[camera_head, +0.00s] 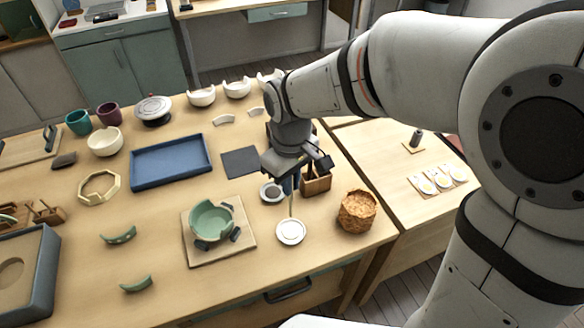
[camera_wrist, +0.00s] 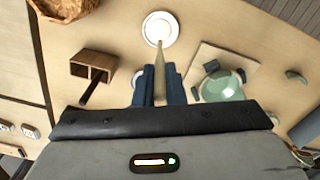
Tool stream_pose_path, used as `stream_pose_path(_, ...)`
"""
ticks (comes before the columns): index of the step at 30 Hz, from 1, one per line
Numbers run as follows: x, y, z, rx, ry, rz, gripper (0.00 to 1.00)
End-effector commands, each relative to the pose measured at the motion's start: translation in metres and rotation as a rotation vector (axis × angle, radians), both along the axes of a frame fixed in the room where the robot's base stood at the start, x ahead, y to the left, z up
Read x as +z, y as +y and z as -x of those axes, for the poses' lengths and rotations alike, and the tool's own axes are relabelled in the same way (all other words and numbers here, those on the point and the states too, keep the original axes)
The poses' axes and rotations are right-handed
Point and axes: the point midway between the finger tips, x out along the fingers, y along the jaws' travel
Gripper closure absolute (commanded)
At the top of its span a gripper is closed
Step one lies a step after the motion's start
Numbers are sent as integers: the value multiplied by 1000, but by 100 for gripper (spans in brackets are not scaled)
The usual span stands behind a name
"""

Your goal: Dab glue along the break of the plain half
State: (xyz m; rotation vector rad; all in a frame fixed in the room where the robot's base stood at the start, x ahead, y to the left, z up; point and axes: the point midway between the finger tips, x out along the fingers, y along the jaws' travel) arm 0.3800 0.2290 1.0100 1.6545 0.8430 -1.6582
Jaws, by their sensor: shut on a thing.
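My gripper (camera_head: 289,186) is shut on a thin pale stick (camera_wrist: 159,75), which stands between the blue fingers in the wrist view (camera_wrist: 159,88). The stick points down at a small round white dish (camera_head: 291,232); its tip overlaps the dish in both views, and I cannot tell whether it touches. A green bowl (camera_head: 208,218) with a broken rim sits on a square wooden board (camera_head: 190,258), left of the gripper, with dark blocks against it. Two curved green shards (camera_head: 119,236) (camera_head: 136,285) lie farther left. I cannot tell which piece is the plain half.
A wooden box (camera_head: 317,184) and a wicker basket (camera_head: 357,211) stand right of the gripper. A small round dish (camera_head: 271,192) is beside it. A blue tray (camera_head: 171,162) and dark mat (camera_head: 241,161) lie behind. Several pale broken bowls (camera_head: 201,97) stand at the back.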

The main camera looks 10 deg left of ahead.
Motion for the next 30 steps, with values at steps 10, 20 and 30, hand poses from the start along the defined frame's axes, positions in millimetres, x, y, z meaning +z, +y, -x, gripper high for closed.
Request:
stream_pose_path(10,-30,0,0,1,1,1,100)
stream_pose_path(20,-58,1,1,2,0,0,100)
stream_pose_path(30,-58,1,1,2,0,0,100)
